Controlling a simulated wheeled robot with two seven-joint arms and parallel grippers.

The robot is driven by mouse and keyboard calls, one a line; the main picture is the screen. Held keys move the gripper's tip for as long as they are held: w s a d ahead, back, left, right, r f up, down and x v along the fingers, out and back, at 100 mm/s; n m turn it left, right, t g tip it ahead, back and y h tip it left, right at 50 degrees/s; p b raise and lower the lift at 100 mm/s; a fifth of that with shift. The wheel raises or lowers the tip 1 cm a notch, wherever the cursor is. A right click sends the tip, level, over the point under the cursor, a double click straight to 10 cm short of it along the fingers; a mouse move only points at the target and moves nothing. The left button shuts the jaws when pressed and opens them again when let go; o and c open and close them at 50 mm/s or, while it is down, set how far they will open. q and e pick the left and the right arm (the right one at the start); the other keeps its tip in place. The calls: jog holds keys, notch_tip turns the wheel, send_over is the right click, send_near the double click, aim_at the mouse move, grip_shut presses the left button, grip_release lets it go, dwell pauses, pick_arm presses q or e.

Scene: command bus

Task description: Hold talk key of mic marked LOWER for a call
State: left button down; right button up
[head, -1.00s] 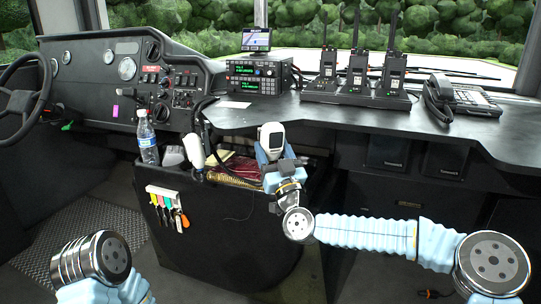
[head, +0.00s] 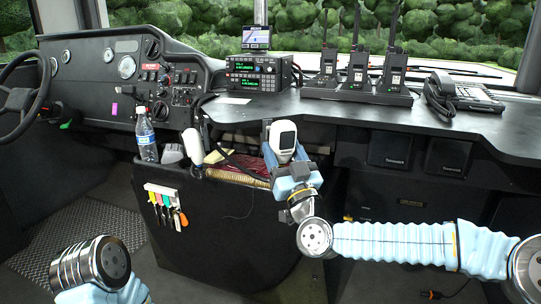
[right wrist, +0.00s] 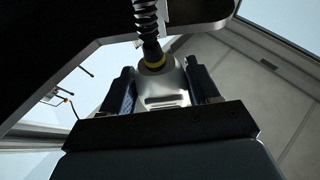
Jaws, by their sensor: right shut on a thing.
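A pale hand mic (head: 283,136) with a dark upper face is held upright in my right gripper (head: 292,165), in front of the dash edge. In the right wrist view, the two dark fingers of my right gripper (right wrist: 160,88) close on both sides of the grey mic body (right wrist: 160,98). A black coiled cord (right wrist: 147,20) with a yellow collar runs from the mic. Another white mic (head: 193,147) hangs left of it by the console. I cannot read a LOWER mark on either mic. My left arm shows at the lower left, but its gripper is out of view.
Two stacked radios (head: 258,73) with green displays stand on the dash, under a small screen (head: 256,38). Several handheld radios (head: 357,75) sit in a charger, beside a desk phone (head: 462,97). A bottle (head: 146,135) stands left, on the console (head: 220,235).

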jog(key=shift+s+d, duration=0.1)
jog(key=shift+s, duration=0.15)
jog(key=shift+r, duration=0.1)
